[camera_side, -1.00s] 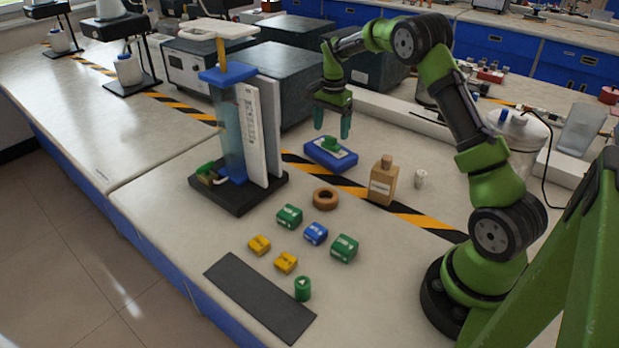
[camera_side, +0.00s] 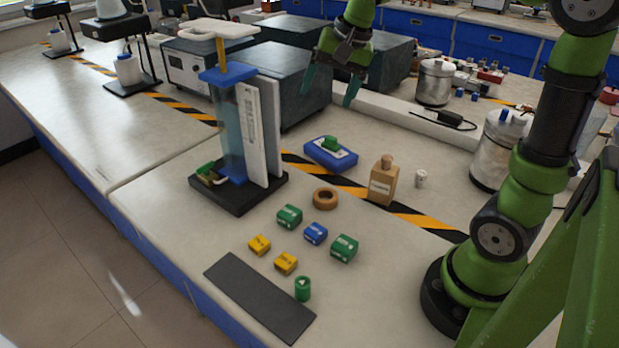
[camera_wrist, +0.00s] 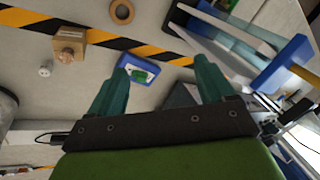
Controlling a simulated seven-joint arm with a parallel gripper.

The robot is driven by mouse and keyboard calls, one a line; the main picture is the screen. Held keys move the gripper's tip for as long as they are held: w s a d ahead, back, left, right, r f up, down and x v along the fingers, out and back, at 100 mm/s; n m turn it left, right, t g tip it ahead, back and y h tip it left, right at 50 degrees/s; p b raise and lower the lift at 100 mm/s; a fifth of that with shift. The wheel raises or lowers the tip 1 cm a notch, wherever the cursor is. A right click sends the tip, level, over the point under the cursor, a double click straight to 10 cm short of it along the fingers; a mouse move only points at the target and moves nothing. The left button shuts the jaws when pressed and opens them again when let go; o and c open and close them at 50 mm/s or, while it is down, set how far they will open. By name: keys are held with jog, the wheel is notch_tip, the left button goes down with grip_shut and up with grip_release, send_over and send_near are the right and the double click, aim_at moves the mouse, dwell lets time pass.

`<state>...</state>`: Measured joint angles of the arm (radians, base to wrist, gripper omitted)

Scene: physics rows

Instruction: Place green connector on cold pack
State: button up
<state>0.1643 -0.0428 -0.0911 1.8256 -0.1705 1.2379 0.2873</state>
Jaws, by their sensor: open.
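The green connector (camera_side: 330,143) rests on top of the blue cold pack (camera_side: 316,157), which lies flat on the bench beside the hazard stripe. In the wrist view the green connector (camera_wrist: 139,76) sits on the white label of the cold pack (camera_wrist: 127,62). My gripper (camera_side: 332,95) is open and empty, raised well above the cold pack and apart from it. Its teal fingers are spread wide in the wrist view (camera_wrist: 157,82).
A blue-topped column stand (camera_side: 232,130) is left of the cold pack. A tan bottle (camera_side: 383,182), a small white vial (camera_side: 421,178) and a brown ring (camera_side: 325,198) stand nearby. Green, blue and yellow blocks (camera_side: 316,234) and a dark mat (camera_side: 258,296) lie in front.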

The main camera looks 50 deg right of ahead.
jog(key=s+a+f+n+t+y, duration=0.1)
jog(key=s+a+f+n+t, duration=0.1)
jog(key=s+a+n, duration=0.4)
jog(key=s+a+t, duration=0.1)
jog(key=s+a, duration=0.3)
jog(key=s, duration=0.4)
jog(key=shift+s+f+n, duration=0.2)
jog(key=shift+f+n, duration=0.15)
jog(key=shift+n, duration=0.05)
jog(key=shift+a, duration=0.1)
